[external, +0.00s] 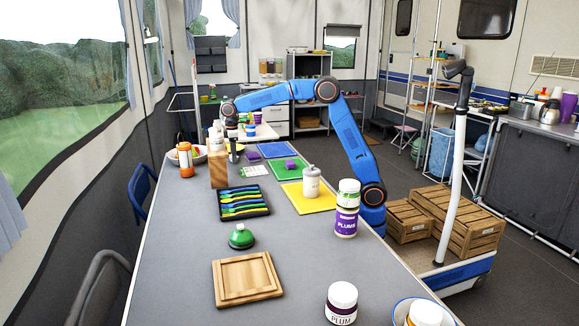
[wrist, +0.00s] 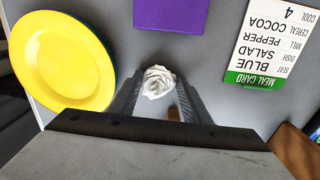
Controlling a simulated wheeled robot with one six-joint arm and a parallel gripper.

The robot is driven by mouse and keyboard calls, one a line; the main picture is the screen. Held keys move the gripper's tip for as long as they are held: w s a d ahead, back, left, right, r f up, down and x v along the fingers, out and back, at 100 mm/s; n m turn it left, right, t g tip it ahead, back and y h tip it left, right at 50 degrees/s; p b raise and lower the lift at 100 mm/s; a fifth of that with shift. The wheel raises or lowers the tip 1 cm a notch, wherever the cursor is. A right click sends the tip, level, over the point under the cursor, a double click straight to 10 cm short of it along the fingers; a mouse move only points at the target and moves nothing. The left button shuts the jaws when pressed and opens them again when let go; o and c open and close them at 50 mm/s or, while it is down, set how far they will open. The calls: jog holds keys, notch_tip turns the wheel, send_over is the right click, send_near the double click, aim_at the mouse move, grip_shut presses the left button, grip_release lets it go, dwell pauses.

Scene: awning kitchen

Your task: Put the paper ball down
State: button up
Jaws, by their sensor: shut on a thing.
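The paper ball (wrist: 158,82) is white and crumpled and shows in the wrist view between the two dark fingertips. My gripper (wrist: 157,92) is shut on it. Grey tabletop lies beneath and around it; I cannot tell whether the ball touches the table. In the external view my gripper (external: 233,151) points down at the far part of the long grey table (external: 185,235). The ball cannot be made out there.
In the wrist view a yellow plate (wrist: 62,60) lies left, a purple mat (wrist: 170,14) ahead and a meal card (wrist: 262,45) right. Externally, a wooden block (external: 218,169), cutlery tray (external: 243,203) and jars (external: 346,208) stand on the table. Bare table shows at its near left.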

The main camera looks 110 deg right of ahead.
jog(key=o, duration=1)
jog(key=shift+f, duration=0.15)
notch_tip(320, 180, up, 11)
jog(key=s+a+r+t, duration=0.1)
jog(key=s+a+r, duration=0.4)
jog(key=s+a, duration=0.6)
jog(key=s+a+f+t, duration=0.1)
jog(key=s+a, duration=1)
jog(key=s+a+f+t, duration=0.1)
jog(key=s+a+f, duration=0.3)
jog(key=s+f, duration=0.3)
jog(key=s+a+f+t, duration=0.1)
jog(key=s+a+f, duration=0.4)
jog(key=s, duration=1.1)
notch_tip(320, 180, down, 2)
jog(key=shift+a+f+t, duration=0.15)
jog(key=shift+f+t, duration=0.1)
jog(key=shift+t, duration=0.15)
